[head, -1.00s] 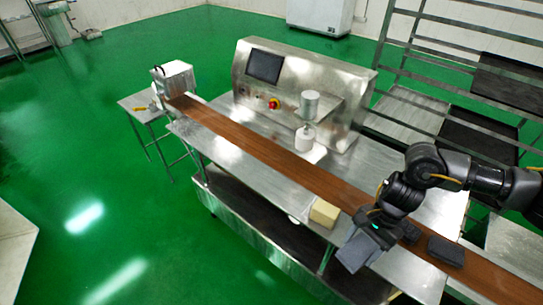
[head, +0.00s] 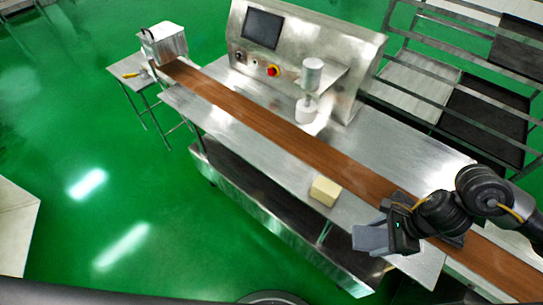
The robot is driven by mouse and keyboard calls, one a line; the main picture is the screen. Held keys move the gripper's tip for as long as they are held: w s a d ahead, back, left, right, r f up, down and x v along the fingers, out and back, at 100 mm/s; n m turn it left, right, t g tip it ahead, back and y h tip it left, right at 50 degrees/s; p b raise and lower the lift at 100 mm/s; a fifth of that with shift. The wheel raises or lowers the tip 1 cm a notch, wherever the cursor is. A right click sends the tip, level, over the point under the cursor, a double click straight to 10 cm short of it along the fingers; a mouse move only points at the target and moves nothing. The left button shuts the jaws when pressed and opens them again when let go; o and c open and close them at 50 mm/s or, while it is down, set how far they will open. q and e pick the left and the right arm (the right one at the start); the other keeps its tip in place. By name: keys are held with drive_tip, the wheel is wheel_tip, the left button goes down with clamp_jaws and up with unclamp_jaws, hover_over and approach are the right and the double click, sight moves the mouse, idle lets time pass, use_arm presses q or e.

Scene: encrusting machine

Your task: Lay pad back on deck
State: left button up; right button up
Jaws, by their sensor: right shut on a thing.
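My right gripper (head: 388,240) reaches in from the right, low over the front right part of the machine's steel deck (head: 280,160). It is shut on a grey pad (head: 369,240), a flat slab that sticks out to the left of the jaws. The pad appears close to the deck's front edge; whether it touches the metal cannot be told. The gripper hides part of the pad. My left gripper is not in view.
A pale yellow block (head: 325,191) sits near the deck's front edge. A control housing with a screen (head: 263,29) and a nozzle (head: 307,105) stand behind. A rack stands at right.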

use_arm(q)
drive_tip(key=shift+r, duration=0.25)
use_arm(e)
drive_tip(key=s+d+r+m+t, duration=0.1)
drive_tip(key=s+d+r+m, duration=0.1)
drive_tip(key=d, duration=0.3)
drive_tip(key=s+d+r+m+t, duration=0.1)
drive_tip(key=s+d+r+m, duration=0.2)
drive_tip(key=d, duration=0.3)
drive_tip(key=shift+s+r+m+h, duration=0.25)
drive_tip(key=shift+r+m+h, duration=0.1)
drive_tip(key=shift+m+h, duration=0.05)
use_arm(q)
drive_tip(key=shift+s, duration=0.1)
use_arm(e)
drive_tip(key=shift+d, duration=0.1)
